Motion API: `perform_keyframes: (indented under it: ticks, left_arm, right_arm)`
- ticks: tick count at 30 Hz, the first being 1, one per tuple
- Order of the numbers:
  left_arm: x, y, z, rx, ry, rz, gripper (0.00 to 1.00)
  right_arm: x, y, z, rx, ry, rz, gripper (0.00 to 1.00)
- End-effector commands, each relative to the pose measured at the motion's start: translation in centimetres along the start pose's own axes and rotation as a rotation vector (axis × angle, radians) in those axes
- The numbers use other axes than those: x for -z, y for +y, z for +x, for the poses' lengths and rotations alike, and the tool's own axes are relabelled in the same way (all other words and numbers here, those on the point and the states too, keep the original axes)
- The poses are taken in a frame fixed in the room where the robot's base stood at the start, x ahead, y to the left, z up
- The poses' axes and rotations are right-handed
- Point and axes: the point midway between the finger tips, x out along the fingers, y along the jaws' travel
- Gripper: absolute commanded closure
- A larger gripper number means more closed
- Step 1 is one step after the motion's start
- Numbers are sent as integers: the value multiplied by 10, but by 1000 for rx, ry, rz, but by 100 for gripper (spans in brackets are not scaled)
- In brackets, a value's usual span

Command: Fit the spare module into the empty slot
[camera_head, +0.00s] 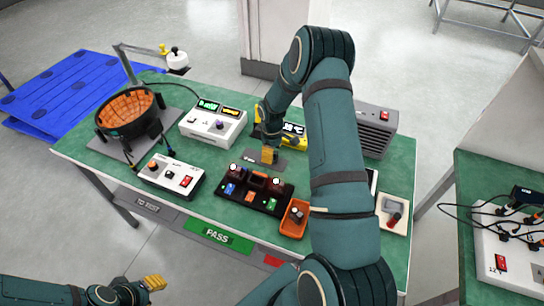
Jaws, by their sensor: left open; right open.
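The black rack (262,208) lies on the green bench, with blue, orange and green coloured faces along its front. Small knobs stand on its left and right parts; the middle looks lower and brownish, and I cannot tell surely if that is the empty slot. A small dark module-like piece (295,215) sits in the orange tray at the rack's right; whether it is the spare module is unclear. My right gripper (268,156) is open, above the grey plate just behind the rack, apart from the modules. My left gripper (153,283) is open and empty, low in front of the bench.
A white instrument (213,127) stands behind the rack, and a white switch box (170,178) to its left. A round black-and-orange basket (127,112) is at far left. A grey vented box (376,131) stands behind my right arm, which hides part of the bench.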

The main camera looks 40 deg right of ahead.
Motion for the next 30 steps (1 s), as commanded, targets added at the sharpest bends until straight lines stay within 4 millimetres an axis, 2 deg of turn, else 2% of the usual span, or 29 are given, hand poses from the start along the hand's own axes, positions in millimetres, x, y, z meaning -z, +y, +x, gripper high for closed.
perform_keyframes:
  ticks: [3, 11, 14, 16, 17, 30]
  left_arm:
    - [0, 0, 1, 0, -1, 0, 59]
    - [-1, 0, 1, 0, -1, 0, 59]
    - [0, 0, 1, 0, -1, 0, 59]
    - [0, 0, 1, 0, -1, 0, 59]
    - [0, 0, 1, 0, -1, 0, 59]
    - [0, 0, 1, 0, -1, 0, 59]
  right_arm:
    - [-1, 0, 11, 1, -1, 1, 43]
    - [0, 0, 12, 0, 0, 1, 43]
    - [0, 0, 12, 0, 0, 1, 72]
    - [0, 0, 12, 0, 0, 1, 96]
    - [0, 0, 12, 0, 0, 1, 100]
    - [0, 0, 11, 0, 0, 1, 100]
